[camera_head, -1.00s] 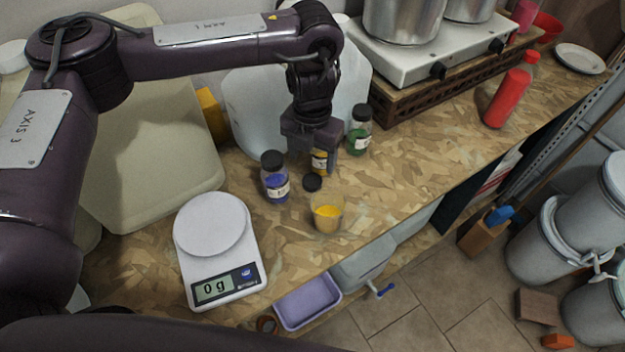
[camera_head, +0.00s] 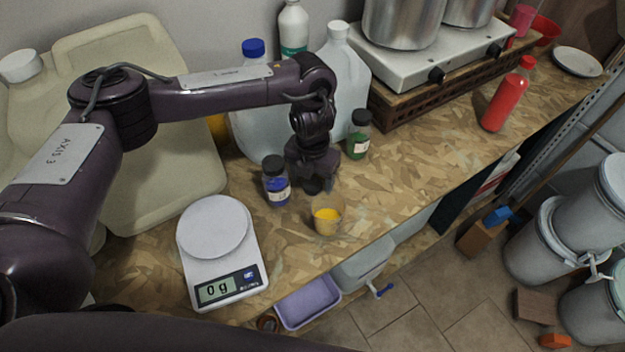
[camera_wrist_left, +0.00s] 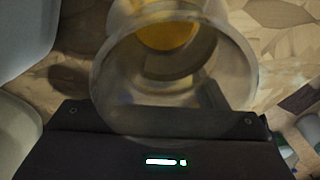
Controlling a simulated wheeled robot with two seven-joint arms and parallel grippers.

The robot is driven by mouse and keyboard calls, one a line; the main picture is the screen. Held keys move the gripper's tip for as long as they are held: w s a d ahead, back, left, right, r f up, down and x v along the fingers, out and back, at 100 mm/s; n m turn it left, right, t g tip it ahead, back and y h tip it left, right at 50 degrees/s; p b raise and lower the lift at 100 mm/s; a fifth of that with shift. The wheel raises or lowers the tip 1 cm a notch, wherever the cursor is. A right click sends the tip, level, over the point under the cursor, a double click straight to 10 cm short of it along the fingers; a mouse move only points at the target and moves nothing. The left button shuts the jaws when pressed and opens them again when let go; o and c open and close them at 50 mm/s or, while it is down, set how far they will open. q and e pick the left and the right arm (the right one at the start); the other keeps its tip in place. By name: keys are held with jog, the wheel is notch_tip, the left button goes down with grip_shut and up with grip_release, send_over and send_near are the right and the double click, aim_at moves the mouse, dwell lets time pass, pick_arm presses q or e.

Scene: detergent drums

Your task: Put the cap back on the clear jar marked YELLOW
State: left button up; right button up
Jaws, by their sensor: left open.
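My left gripper (camera_head: 314,174) is open and points down among the small jars on the bench. The jar's label is hidden. My right gripper is not in view.
A blue-filled jar (camera_head: 276,182) stands close left of the gripper, a green-filled jar (camera_head: 358,135) to the right. A scale (camera_head: 219,250) reads 0 g. Large jugs (camera_head: 343,75) stand behind.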

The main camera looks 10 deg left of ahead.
aim_at(312, 184)
pick_arm(q)
jog(key=shift+f, duration=0.35)
jog(key=c, duration=1)
jog(key=shift+c, duration=0.2)
jog(key=shift+r, duration=0.15)
jog(key=shift+r, duration=0.3)
notch_tip(312, 184, up, 19)
jog(key=b, duration=0.1)
jog(key=shift+b, duration=0.4)
jog(key=shift+r, duration=0.1)
